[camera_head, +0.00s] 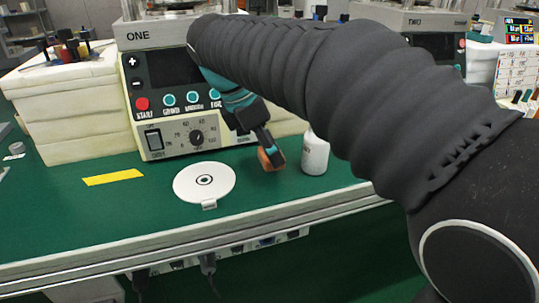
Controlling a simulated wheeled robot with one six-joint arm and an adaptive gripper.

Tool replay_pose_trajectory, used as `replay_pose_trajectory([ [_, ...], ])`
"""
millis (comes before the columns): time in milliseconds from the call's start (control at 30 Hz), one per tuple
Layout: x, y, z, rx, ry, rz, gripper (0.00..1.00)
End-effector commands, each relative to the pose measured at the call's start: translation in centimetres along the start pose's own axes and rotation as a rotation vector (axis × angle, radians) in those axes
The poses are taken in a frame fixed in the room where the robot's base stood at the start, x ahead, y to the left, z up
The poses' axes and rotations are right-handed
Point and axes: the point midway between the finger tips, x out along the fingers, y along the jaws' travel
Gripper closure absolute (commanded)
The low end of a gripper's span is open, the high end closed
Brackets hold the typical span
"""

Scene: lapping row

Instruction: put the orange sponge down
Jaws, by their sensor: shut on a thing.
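The orange sponge (269,160) is held at the tip of my gripper (266,146), just above or at the green bench top; I cannot tell whether it touches. My gripper is shut on it. The sponge is in front of the machine marked ONE, between a white round disc (190,186) on its left and a white bottle (315,157) on its right. My dark ribbed arm reaches in from the right and hides part of the machine and bench behind it.
Machine ONE (140,60) has a panel with buttons and a dial. A yellow strip (113,177) lies on the green bench (110,215) left of the disc. The bench's front edge runs below. White blocks (80,125) stand at left. Bare bench lies left and front of the disc.

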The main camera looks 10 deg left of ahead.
Motion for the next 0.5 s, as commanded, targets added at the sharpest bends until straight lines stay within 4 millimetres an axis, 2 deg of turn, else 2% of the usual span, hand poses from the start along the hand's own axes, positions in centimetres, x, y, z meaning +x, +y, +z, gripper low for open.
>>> replay_pose_trajectory([
  [33,0.9,0.0,-0.3,-0.001,0.000,-0.002,0.65],
  [133,1.8,-0.1,-0.7,-0.001,0.000,-0.001,0.65],
  [500,2.1,0.0,-0.8,0.000,0.000,0.000,0.65],
])
